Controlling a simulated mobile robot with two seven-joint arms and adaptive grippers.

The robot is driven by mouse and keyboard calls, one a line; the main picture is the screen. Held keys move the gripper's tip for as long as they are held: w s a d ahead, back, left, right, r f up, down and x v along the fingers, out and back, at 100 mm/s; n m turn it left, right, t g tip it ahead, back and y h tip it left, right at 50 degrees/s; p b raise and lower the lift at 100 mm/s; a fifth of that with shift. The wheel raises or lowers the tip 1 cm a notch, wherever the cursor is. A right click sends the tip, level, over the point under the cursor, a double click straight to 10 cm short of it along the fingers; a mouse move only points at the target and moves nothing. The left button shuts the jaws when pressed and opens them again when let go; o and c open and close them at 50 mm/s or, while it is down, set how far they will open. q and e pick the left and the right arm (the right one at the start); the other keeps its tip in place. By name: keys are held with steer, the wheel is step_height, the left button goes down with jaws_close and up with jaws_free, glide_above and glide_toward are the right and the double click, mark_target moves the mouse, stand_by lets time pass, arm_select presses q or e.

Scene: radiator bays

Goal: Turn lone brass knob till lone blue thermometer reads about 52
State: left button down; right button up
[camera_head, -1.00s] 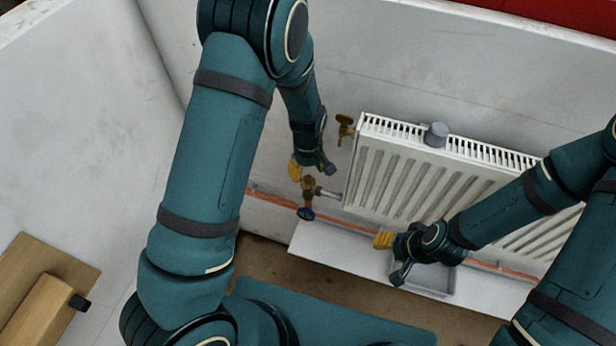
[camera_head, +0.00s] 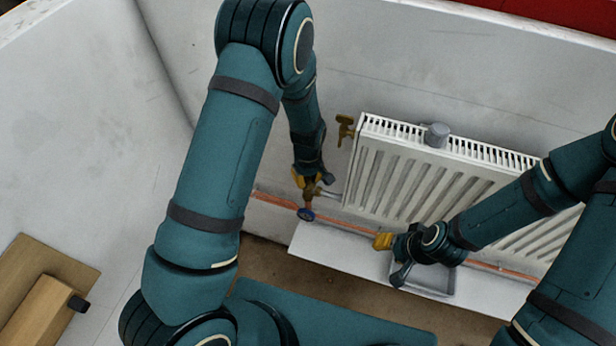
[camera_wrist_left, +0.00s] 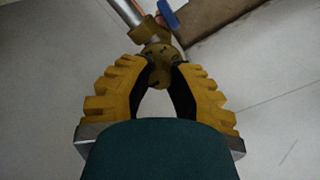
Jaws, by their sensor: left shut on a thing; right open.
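The brass knob (camera_head: 309,189) is on the valve at the radiator's lower left corner. My left gripper (camera_head: 305,182) comes down on it from above and is shut on it. In the left wrist view the yellow fingers stand on both sides of the brass knob (camera_wrist_left: 158,68). A small round blue thing (camera_head: 306,214), seemingly the thermometer, sits just below the valve on the pipe; its reading is too small to tell. A blue part (camera_wrist_left: 168,14) also shows in the left wrist view. My right gripper (camera_head: 383,241) is open and empty in front of the radiator's lower part.
The white radiator (camera_head: 400,185) hangs on the wall, with a grey cylinder (camera_head: 437,135) on top. Another brass fitting (camera_head: 345,130) sits by its upper left corner. A grey tray (camera_head: 432,287) lies below my right gripper on a white ledge (camera_head: 325,250). A wooden block lies far left.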

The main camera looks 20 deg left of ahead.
mark_target(308, 179)
arm_select(q)
steer(key=m+b, duration=0.2)
steer(key=m, duration=0.2)
steer(key=shift+m, duration=0.3)
steer(key=shift+m+b, duration=0.6)
steer(key=shift+m, duration=1.5)
steer(key=c, duration=0.8)
jaws_free()
step_height(308, 179, up, 12)
steer(key=shift+r, duration=0.1)
